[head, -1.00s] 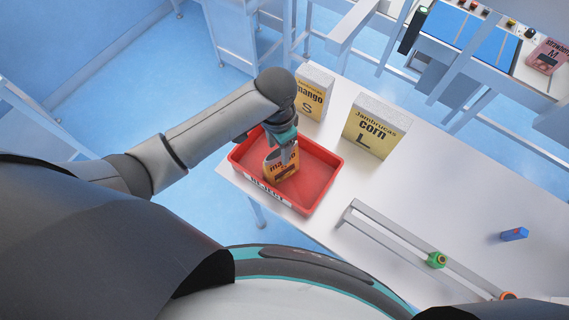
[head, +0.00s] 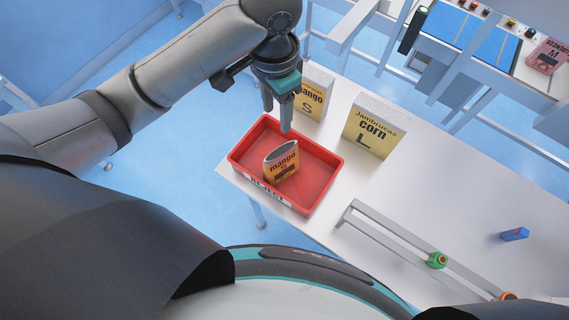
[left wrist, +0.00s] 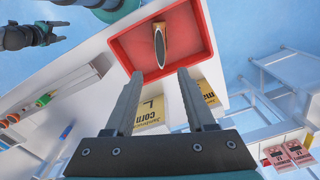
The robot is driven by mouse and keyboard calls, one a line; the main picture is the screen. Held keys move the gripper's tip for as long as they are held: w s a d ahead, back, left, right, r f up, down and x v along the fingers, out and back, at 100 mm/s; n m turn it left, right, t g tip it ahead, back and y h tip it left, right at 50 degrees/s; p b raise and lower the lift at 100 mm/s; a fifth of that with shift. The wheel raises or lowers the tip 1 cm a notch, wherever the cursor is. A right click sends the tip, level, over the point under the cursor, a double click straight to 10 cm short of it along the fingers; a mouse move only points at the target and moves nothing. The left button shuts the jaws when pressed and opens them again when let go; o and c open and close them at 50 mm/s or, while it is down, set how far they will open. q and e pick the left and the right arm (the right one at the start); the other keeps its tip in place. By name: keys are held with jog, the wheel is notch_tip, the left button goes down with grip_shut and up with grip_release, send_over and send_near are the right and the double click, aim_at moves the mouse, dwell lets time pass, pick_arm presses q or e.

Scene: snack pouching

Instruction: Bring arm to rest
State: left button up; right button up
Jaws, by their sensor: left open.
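My left gripper (head: 279,112) is open and empty, raised above the back of the red reject tray (head: 325,196). The mango pouch (head: 282,164) stands in the tray, tilted a little, with its open top facing up; nothing grips it. In the left wrist view my left gripper's fingers (left wrist: 158,72) are spread apart. Beyond them are the tray (left wrist: 125,57) and the pouch (left wrist: 161,42). My right gripper (left wrist: 52,34) shows small at the upper left of that view; its jaws look parted there.
A mango box (head: 313,97) and a corn box (head: 375,130) stand on the white table (head: 450,190) behind the tray. A metal rail (head: 395,245) with a green cap (head: 436,260) lies front right, near a blue item (head: 514,234).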

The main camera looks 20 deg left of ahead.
dwell(0.6)
pick_arm(q)
jog(key=s+d+f+n+t+h, duration=0.2)
jog(key=s+d+f+h, duration=0.1)
jog(key=s+d+f, duration=0.15)
jog(key=s+a+f+n+t+y, duration=0.2)
jog(key=s+a+f+n+y, duration=0.15)
jog(key=s+a, duration=0.55)
notch_tip(320, 180, down, 36)
jog(key=s+a+g+b, duration=0.1)
jog(key=a+g+b, duration=0.1)
jog(key=b, duration=1.1)
jog(key=s+a+f+b, duration=0.1)
jog(key=s+f+b, duration=0.4)
jog(key=f, duration=0.6)
jog(key=s+a+f+g+b, duration=0.1)
jog(key=s+f+b, duration=0.4)
jog(key=s+f, duration=0.5)
notch_tip(320, 180, down, 2)
jog(key=shift+s+a+f+b, duration=0.15)
jog(key=shift+f+b, duration=0.1)
jog(key=shift+b, duration=0.1)
